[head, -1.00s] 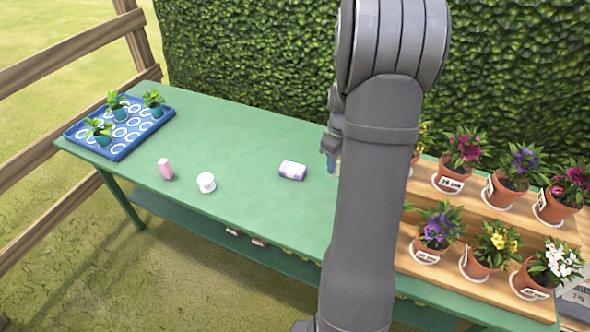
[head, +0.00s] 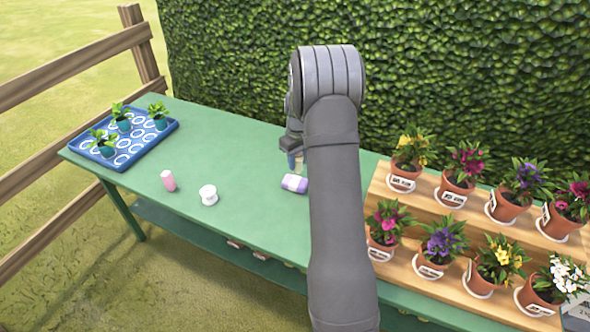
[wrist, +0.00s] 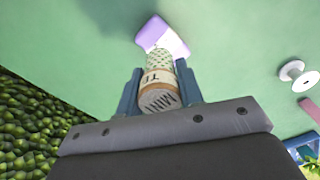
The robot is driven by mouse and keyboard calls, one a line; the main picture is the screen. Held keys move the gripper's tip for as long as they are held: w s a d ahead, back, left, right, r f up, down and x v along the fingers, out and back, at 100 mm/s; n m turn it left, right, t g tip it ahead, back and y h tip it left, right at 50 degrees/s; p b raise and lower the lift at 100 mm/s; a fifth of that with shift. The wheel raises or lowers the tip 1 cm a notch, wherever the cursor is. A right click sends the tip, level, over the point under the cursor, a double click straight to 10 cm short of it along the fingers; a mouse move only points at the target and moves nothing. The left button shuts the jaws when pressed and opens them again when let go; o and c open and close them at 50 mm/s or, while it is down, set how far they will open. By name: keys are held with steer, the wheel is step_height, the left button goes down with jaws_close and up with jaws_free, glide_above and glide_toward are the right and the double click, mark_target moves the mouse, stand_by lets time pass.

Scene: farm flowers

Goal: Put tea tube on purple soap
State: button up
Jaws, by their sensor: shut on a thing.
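My gripper (wrist: 160,85) is shut on the tea tube (wrist: 158,80), a patterned cylinder with a pale lettered end, held between the two blue-grey fingers. In the wrist view the purple soap (wrist: 155,32), a purple and white block, lies just beyond the tube's far end. The tube's far end overlaps the soap in the picture; I cannot tell whether they touch. In the head view the soap (head: 291,183) lies on the green table, partly hidden by my arm. My gripper (head: 291,152) is above and behind it, and the tube is mostly hidden there.
A blue tray (head: 140,148) with seedlings is at the far left. A wooden stepped stand (head: 455,236) with several flowerpots is at the right.

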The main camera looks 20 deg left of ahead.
steer(key=shift+a+f, duration=0.4)
steer(key=shift+a, duration=0.05)
steer(key=shift+f, duration=1.85)
steer(key=shift+f, duration=0.2)
steer(key=o, duration=1)
steer(key=shift+c, duration=0.2)
step_height(320, 180, up, 12)
steer(key=shift+r, duration=0.2)
